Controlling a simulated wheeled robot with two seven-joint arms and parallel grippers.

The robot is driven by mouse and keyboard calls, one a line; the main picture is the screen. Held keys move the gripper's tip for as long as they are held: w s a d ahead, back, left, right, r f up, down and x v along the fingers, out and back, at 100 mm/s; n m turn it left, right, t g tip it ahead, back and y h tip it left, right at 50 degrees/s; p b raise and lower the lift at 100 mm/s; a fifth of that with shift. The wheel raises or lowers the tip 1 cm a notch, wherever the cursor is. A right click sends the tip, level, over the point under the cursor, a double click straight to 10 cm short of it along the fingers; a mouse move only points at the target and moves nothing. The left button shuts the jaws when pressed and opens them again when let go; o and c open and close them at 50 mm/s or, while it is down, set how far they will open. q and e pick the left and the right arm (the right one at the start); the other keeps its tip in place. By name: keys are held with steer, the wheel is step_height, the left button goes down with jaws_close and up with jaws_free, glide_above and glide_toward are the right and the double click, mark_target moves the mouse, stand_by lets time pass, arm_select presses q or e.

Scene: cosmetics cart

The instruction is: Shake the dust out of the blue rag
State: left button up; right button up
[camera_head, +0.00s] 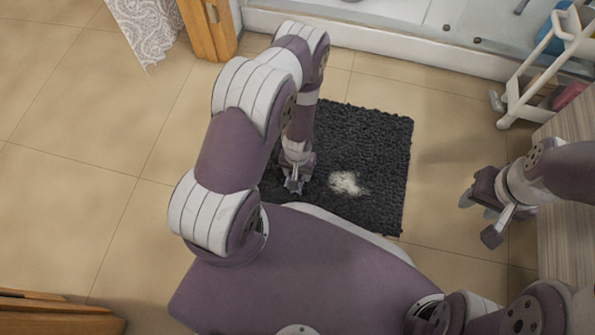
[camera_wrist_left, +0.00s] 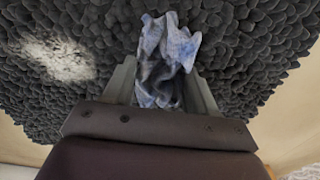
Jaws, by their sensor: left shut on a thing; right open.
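The blue rag (camera_wrist_left: 166,62) shows in the left wrist view, crumpled and pale blue with whitish patches. My left gripper (camera_wrist_left: 163,85) is shut on it, with a finger on either side. In the head view my left gripper (camera_head: 294,186) points down over the dark mat, and the rag is hardly visible there. A patch of whitish dust (camera_head: 346,183) lies on the mat to the right of this gripper; it also shows in the left wrist view (camera_wrist_left: 58,56). My right gripper (camera_head: 480,219) is open and empty at the right, above the tiled floor.
The dark shaggy mat (camera_head: 375,135) lies on beige floor tiles. A white cart (camera_head: 545,75) stands at the upper right, and a wooden surface (camera_head: 565,235) is beside my right arm. A patterned cloth (camera_head: 148,28) hangs by a wooden post (camera_head: 210,28).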

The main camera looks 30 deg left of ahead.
arm_select(q)
steer(key=w+d+r+p, duration=0.2)
steer(key=d+r+p, duration=0.9)
steer(key=r, duration=0.2)
steer(key=shift+w+d+r, duration=0.2)
steer(key=shift+w+r, duration=0.05)
steer(key=shift+a+p, duration=0.95)
steer(key=shift+a, duration=2.55)
steer(key=d, duration=0.7)
